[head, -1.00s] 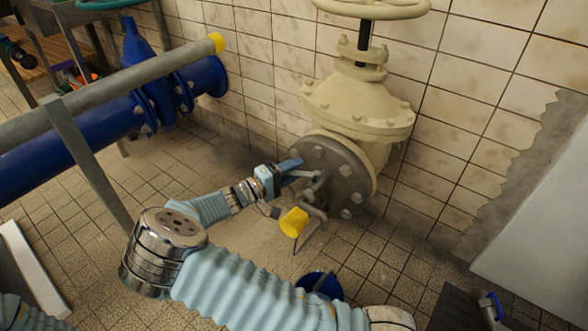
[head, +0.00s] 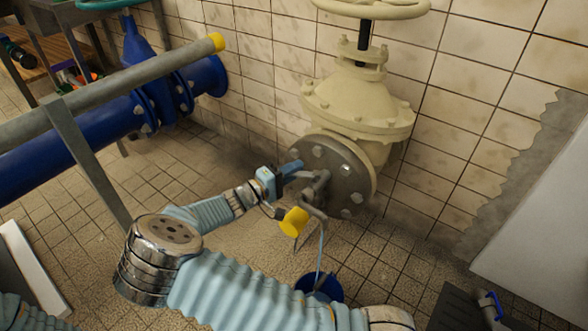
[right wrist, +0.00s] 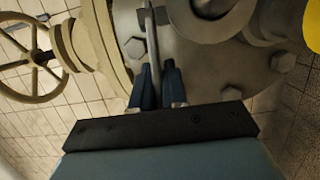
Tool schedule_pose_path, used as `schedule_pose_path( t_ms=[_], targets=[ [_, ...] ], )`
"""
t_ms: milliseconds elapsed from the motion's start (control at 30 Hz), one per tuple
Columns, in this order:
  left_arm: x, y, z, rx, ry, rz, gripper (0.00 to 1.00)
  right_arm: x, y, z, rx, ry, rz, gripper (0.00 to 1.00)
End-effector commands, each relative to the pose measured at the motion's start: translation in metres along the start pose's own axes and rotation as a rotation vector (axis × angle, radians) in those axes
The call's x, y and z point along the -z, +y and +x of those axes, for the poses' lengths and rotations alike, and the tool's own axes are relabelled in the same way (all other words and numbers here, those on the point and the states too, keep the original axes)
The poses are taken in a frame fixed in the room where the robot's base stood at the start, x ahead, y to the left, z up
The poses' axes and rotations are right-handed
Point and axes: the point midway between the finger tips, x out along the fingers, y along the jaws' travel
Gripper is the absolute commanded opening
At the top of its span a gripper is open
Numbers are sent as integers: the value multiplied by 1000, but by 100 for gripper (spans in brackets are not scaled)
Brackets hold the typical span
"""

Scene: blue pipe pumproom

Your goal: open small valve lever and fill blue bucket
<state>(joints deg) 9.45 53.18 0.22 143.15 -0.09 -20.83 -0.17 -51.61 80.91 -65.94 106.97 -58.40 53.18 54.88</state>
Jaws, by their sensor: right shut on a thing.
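My right gripper (head: 293,167) is at the grey flange of the large cream valve. In the right wrist view its two blue fingers (right wrist: 156,70) are closed around the thin grey small valve lever (right wrist: 151,38). In the head view the lever is mostly hidden by the gripper. Below it is the small valve's pipework (head: 316,192) with a spout. My left gripper is out of view.
The cream gate valve (head: 358,103) stands against the tiled wall. A yellow cap (head: 294,221) sticks out beside the spout. A blue pipe (head: 66,137) and a grey rail (head: 130,72) run at left. A dark platform (head: 462,310) lies at lower right.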

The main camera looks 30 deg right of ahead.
Motion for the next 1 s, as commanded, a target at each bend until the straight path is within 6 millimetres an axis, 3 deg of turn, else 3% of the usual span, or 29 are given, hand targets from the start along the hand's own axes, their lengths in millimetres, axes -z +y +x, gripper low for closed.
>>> schedule_pose_path(
  t_ms=[367,400,500,833,1000],
  targets=[
    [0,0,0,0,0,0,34,-2,0,-4,4,61,-2,0],
    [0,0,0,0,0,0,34,-2,0,-4,4,61,-2,18],
    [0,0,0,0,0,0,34,-2,0,-4,4,60,-2,33],
    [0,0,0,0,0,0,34,-2,0,-6,4,61,-2,34],
    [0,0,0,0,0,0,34,-3,0,-30,5,64,-2,34]
  ],
)
